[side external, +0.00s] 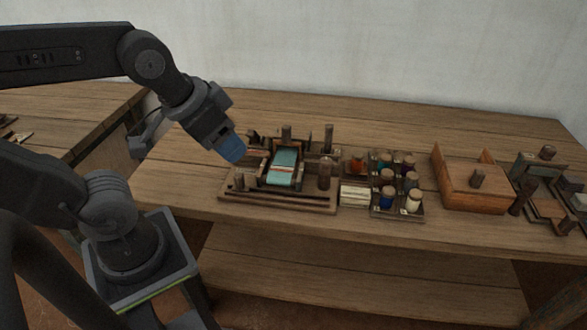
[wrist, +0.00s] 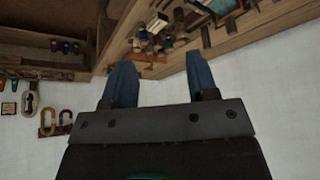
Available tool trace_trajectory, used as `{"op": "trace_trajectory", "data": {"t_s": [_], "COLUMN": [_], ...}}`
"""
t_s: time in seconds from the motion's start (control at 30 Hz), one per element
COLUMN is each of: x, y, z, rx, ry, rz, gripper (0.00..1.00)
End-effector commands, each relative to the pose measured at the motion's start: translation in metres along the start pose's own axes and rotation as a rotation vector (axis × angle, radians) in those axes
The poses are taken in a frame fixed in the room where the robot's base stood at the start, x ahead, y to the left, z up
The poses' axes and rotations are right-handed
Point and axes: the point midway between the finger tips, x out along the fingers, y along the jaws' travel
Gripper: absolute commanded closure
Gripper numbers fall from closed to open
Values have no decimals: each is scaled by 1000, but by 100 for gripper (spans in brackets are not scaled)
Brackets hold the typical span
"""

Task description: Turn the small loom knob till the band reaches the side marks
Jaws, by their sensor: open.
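The small loom (side external: 276,199) sits on the wooden table in the side external view. Its teal band (side external: 285,160) has pale and reddish cross stripes near the front end. Several dark upright posts or knobs stand around it, including one at the right front (side external: 324,176); I cannot tell which is the knob to turn. The side marks are too small to make out. My gripper (side external: 233,150) is above the loom's left rear, apart from the band. In the wrist view, the two blue fingers of my gripper (wrist: 158,62) are spread with nothing between them.
Right of the loom are a pale stack (side external: 354,195) and a rack (side external: 398,214) of several coloured bottles. Farther right stand a wooden box (side external: 470,187) and dark wooden fittings. The table (side external: 380,120) is clear behind them. The wrist view shows mostly pale wall (wrist: 270,100).

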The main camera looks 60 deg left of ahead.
Motion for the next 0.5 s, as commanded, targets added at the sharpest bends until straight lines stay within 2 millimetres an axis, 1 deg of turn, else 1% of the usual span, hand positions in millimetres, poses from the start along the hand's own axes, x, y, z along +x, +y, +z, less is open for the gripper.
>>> {"op": "trace_trajectory", "data": {"t_s": [0.13,0.2,0.27,0.37,0.47,0.5], "x": [0,0,0,1,5,8], "y": [0,0,0,-1,-4,-5], "z": [0,0,-4,-18,-43,-56], "rx": [0,-1,-6,-29,-74,-96], "ry": [0,-1,-6,-34,-83,-109], "rz": [0,0,-1,-3,-9,-13], "gripper": [47,41,40,40,40,40]}}
